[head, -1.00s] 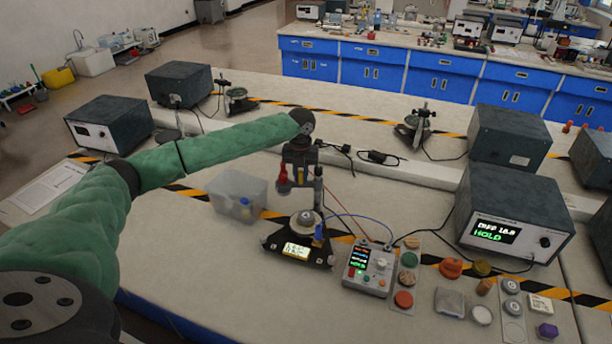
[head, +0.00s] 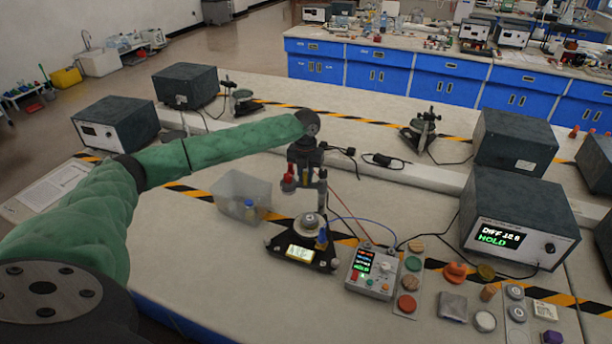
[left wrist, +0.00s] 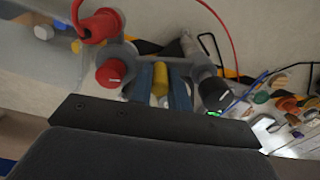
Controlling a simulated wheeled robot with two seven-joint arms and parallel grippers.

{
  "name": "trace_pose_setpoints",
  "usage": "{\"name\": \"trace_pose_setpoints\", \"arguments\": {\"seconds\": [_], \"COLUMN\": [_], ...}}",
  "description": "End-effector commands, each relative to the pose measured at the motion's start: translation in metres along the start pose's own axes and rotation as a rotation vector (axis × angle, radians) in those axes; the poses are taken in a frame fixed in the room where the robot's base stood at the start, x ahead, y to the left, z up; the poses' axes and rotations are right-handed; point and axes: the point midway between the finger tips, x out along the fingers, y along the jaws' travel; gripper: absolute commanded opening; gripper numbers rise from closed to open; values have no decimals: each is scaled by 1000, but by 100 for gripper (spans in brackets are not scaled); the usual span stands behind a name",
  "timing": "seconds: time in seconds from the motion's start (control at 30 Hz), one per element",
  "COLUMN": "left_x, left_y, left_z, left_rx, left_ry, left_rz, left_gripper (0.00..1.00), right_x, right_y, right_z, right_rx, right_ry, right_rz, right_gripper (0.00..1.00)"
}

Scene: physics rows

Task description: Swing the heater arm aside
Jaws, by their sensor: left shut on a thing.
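A small instrument stand on a dark base (head: 284,248) stands on the bench, with a round metal piece (head: 310,222) on top and a lit display in front. Above it, an upright post (head: 322,190) and a grey arm part with red terminals (head: 288,180) form what looks like the heater arm. My left gripper (head: 305,178) reaches down over it. In the left wrist view, the blue fingers (left wrist: 160,88) are closed around a yellow part of the heater arm (left wrist: 160,78), between a red knob (left wrist: 111,72) and a black knob (left wrist: 215,94). My right gripper is not in view.
A clear plastic bin (head: 243,193) stands left of the stand. A control box (head: 372,272) with buttons sits to its right, joined by red and blue wires. A grey instrument (head: 515,225) showing HOLD and several small pieces lie farther right.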

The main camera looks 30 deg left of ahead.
Motion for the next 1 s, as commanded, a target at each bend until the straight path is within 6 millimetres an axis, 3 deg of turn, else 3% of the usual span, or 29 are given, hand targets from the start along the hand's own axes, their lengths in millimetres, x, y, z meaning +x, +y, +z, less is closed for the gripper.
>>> {"name": "trace_pose_setpoints", "arguments": {"seconds": [0.07, 0.1, 0.2, 0.47, 0.63, 0.73, 1.0], "left_x": [-4, -4, -3, -2, -12, -27, -64], "left_y": [1, 1, 1, 0, 1, 0, 0], "left_z": [2, 2, 2, 1, 2, 2, 2], "left_rx": [-2, -2, -2, -1, -1, 0, -1], "left_ry": [-6, -6, -4, -3, -3, -5, -4], "left_rz": [-1, -1, -1, 0, 0, -1, -1], "left_gripper": [0, 26, 40, 40, 40, 40, 40], "right_x": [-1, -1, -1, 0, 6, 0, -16], "right_y": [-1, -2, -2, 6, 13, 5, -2], "right_z": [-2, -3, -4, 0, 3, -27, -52], "right_rx": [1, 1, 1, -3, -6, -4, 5], "right_ry": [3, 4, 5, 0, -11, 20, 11], "right_rz": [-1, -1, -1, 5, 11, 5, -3], "right_gripper": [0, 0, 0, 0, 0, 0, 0]}}
